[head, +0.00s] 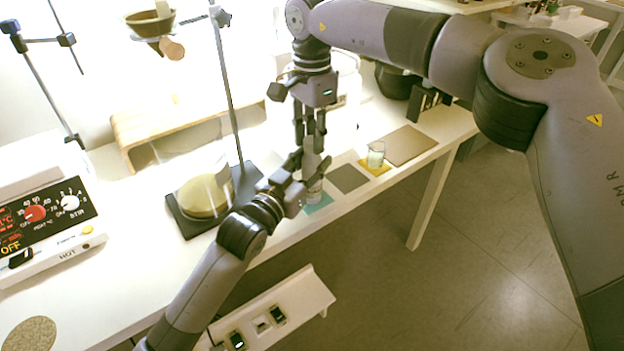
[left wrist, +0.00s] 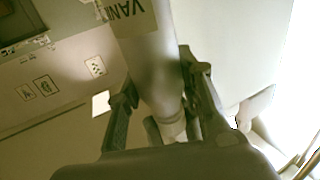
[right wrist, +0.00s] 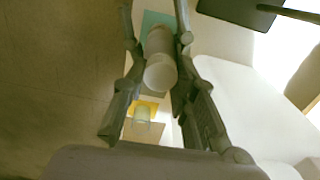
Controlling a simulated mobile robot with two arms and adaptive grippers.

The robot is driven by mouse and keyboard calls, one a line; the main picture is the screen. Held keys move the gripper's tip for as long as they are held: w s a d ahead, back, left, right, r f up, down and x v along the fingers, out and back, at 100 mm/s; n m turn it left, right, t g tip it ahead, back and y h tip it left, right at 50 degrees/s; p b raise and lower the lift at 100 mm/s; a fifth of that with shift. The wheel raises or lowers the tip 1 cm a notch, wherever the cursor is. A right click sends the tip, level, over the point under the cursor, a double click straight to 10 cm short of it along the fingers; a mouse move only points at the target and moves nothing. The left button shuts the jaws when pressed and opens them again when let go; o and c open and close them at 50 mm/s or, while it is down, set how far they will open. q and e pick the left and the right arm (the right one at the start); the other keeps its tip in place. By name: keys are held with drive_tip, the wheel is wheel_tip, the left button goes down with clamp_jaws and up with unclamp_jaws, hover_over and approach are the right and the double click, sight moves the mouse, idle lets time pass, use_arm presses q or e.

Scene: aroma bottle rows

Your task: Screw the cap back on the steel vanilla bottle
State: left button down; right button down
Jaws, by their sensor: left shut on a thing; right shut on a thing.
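The steel vanilla bottle (head: 313,165) stands upright over the teal mat (head: 320,203). Its inverted label shows in the left wrist view, on the bottle body (left wrist: 145,40). My left gripper (head: 308,182) comes in from the side and is shut around the bottle. My right gripper (head: 310,125) points down from above, shut on the cap at the bottle's top. The pale round cap (right wrist: 160,73) shows between its fingers in the right wrist view, in line with the bottle. Fingers hide the joint, so I cannot tell how far the cap is threaded.
A grey mat (head: 348,178), a glass beaker (head: 376,154) on a yellow mat, and a brown board (head: 406,145) lie to the right. A stand base (head: 245,185) with a rod and a round yellowish dish (head: 203,198) are close on the left. The table's front edge is near.

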drive_tip(key=m, duration=0.6)
drive_tip(key=shift+m, duration=0.4)
drive_tip(key=m, duration=0.5)
drive_tip(key=shift+m, duration=0.3)
drive_tip(key=m, duration=0.3)
drive_tip(key=shift+m, duration=0.3)
drive_tip(key=m, duration=0.3)
drive_tip(key=shift+m, duration=0.4)
drive_tip(key=m, duration=0.5)
drive_tip(key=shift+m, duration=0.3)
drive_tip(key=c, duration=1.3)
unclamp_jaws()
